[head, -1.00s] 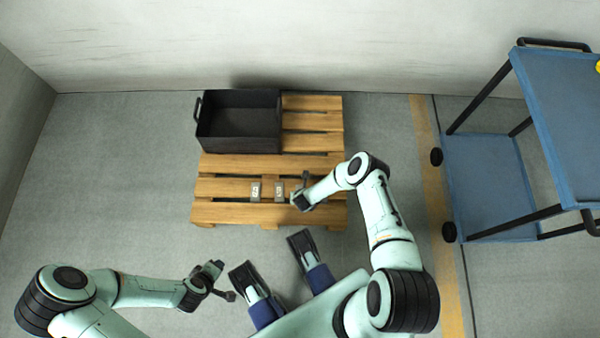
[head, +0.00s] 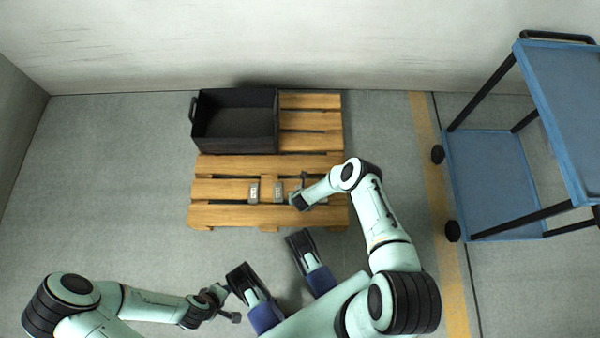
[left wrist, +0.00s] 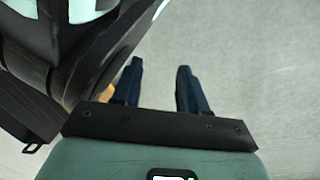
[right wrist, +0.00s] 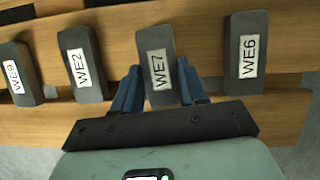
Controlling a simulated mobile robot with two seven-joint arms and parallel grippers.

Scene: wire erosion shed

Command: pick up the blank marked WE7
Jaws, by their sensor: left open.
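The blank marked WE7 (right wrist: 160,50) is a dark grey block with a white label, lying on the wooden pallet. My right gripper (right wrist: 160,66) is open, with one finger on each side of the WE7 blank's near part. A narrow gap seems to show beside each finger. In the head view my right gripper (head: 299,199) is low over the pallet's front boards and hides WE7. My left gripper (left wrist: 158,75) is open and empty above bare floor; it also shows in the head view (head: 226,300).
Blanks WE2 (right wrist: 82,62) and WE9 (right wrist: 17,75) lie left of WE7, and WE6 (right wrist: 246,55) lies right. A black crate (head: 193,125) stands at the back left of the pallet (head: 225,215). A blue trolley (head: 490,185) stands at the right.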

